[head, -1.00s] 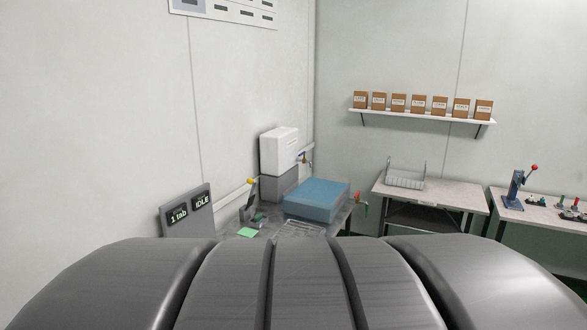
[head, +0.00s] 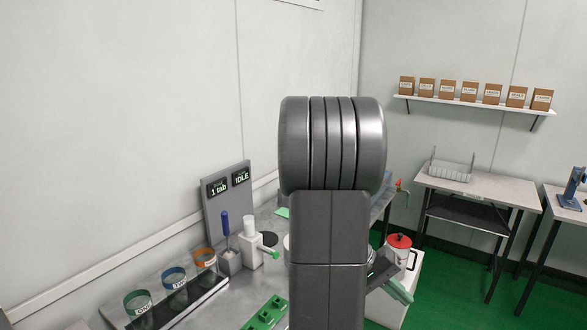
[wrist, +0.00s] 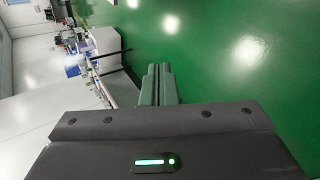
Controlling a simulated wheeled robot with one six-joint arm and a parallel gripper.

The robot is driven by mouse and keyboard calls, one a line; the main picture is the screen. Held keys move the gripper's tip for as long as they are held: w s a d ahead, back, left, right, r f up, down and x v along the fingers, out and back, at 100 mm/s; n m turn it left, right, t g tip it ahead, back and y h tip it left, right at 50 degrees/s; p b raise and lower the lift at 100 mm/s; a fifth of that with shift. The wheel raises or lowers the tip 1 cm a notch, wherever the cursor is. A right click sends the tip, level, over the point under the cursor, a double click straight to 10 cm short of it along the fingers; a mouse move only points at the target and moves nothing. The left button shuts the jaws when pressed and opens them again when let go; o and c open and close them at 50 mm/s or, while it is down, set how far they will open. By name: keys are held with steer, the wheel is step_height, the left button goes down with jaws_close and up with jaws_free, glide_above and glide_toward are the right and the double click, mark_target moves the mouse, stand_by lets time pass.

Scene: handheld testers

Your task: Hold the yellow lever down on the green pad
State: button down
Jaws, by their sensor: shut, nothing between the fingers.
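The yellow lever is not visible in the head view now; my arm covers that part of the bench. A small piece of light green pad (head: 283,212) shows just left of my arm, the rest hidden behind it. My gripper (head: 402,293) is low at the right of my arm in the head view, beside the bench and apart from the pad. In the wrist view its two grey-green fingers (wrist: 157,84) are together, empty, over green floor.
A display panel (head: 228,195) reads "1 tab" and "IDLE". A rack with labelled cups (head: 173,278), a green tray (head: 266,312) and a white dispenser (head: 250,243) stand on the bench. A red-lidded white pot (head: 399,256) is close to my gripper. Green floor (head: 455,275) is open at right.

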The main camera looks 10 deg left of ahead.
steer(key=w+a+f+t+h+b, duration=0.1)
steer(key=w+a+t+h, duration=0.2)
steer(key=w, duration=0.8)
steer(key=w+a+f+n+t+h+b, duration=0.1)
steer(key=w+a+t+h, duration=0.3)
steer(key=w, duration=0.7)
steer(key=shift+w+a+f+n+t+h+b, duration=0.3)
steer(key=shift+t+h+b, duration=0.25)
steer(key=shift+t, duration=0.55)
steer(key=shift+d+r, duration=0.1)
